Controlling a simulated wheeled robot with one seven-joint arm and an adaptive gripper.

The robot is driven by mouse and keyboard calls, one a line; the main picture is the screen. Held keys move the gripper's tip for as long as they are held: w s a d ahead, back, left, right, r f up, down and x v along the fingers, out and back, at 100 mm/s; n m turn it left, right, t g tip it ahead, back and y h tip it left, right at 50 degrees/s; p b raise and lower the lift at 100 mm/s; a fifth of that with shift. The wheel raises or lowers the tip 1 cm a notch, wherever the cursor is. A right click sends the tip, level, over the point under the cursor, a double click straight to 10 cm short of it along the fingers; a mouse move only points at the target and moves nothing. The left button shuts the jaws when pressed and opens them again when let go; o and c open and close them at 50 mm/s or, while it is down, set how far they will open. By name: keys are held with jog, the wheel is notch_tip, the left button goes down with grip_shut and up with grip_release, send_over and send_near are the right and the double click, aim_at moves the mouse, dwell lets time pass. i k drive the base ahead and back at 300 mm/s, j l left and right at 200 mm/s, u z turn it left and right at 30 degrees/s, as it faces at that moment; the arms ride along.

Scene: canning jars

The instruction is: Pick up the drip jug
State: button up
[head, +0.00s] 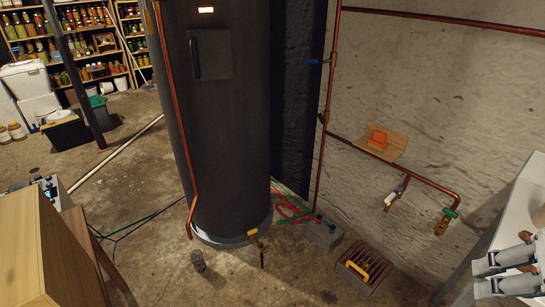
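A small grey, see-through-looking vessel (198,261) stands upright on the concrete floor in front of the tall dark water heater (222,120), just below the open end of a copper pipe; I take it for the drip jug. Whether it has a handle is too small to tell. My gripper (481,278) is at the lower right edge, its two grey fingers pointing left with a gap between them. It looks open and empty, and is far to the right of the jug.
A crate with a yellow-handled item (366,266) and a grey block (323,233) with red and green hoses lie right of the heater. A wooden cabinet (35,250) fills the lower left. A white surface (505,215) is at right. Floor around the jug is mostly clear.

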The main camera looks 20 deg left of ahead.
aim_at(196, 255)
jog(key=i+u, duration=0.15)
jog(key=u, duration=1.55)
jog(key=i+l, duration=0.15)
jog(key=l, duration=0.15)
jog(key=i+l+u, duration=0.1)
jog(key=l, duration=0.25)
jog(key=i+l, duration=0.2)
jog(key=i+l+u, duration=0.1)
jog(key=l, duration=0.35)
jog(key=i+l, duration=0.15)
jog(key=l, duration=0.2)
